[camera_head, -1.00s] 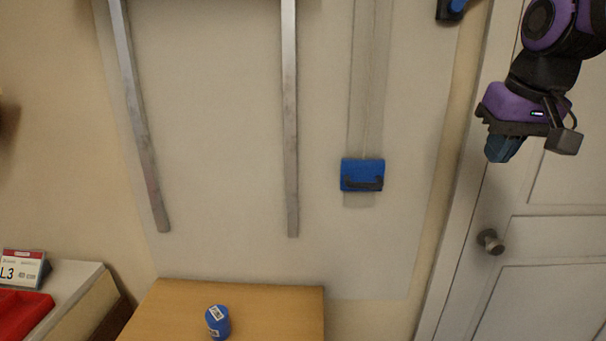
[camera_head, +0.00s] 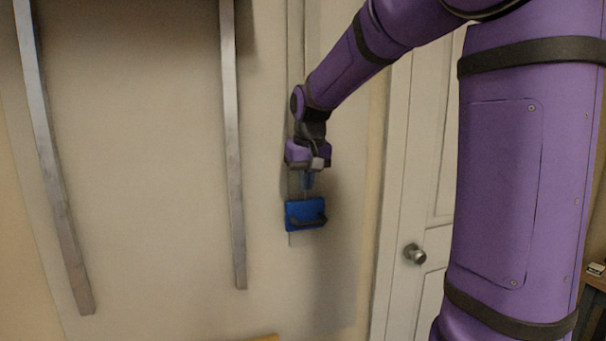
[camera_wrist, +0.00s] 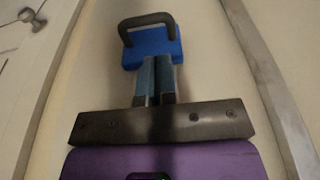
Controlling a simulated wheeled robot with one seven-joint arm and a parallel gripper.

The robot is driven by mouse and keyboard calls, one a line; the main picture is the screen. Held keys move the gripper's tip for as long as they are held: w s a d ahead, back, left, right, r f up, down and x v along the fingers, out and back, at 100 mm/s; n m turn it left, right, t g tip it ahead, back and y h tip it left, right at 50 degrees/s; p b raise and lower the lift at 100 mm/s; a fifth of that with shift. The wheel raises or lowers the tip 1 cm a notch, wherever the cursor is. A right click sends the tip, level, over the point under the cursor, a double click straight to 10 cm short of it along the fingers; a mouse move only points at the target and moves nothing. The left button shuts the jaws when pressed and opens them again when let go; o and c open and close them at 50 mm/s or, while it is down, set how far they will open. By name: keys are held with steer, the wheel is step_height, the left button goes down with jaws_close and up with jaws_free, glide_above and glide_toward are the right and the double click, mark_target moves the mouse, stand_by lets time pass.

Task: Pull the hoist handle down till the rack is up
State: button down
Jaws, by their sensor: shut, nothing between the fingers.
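The hoist handle is a blue block (camera_head: 304,214) with a dark grip bar (camera_head: 310,221), low on a vertical track on the wall panel. My gripper (camera_head: 308,184) is just above the block in the head view, its blue fingers pointing down. In the wrist view, the shut fingers (camera_wrist: 155,68) point at the blue block (camera_wrist: 151,48), with the dark bar (camera_wrist: 146,20) beyond them. The fingers are together and hold nothing. I cannot tell whether the fingertips touch the block. The rack is not in view.
Two metal rails (camera_head: 234,150) run down the panel left of the handle. A white door with a round knob (camera_head: 414,254) is to the right. My purple arm covers much of the right side. A sliver of the wooden bench top (camera_head: 264,338) shows at the bottom.

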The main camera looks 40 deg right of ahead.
mark_target(304, 223)
steer(key=f, duration=0.3)
steer(key=w+f, duration=0.1)
steer(key=f, duration=0.5)
steer(key=shift+w+d+f, duration=0.1)
steer(key=shift+w+d, duration=0.2)
steer(key=shift+f, duration=0.85)
steer(key=shift+r, duration=0.1)
steer(key=shift+r, duration=0.45)
step_height(304, 223, up, 13)
steer(key=s, duration=0.2)
steer(key=shift+s+a, duration=0.3)
steer(key=shift+a, duration=0.05)
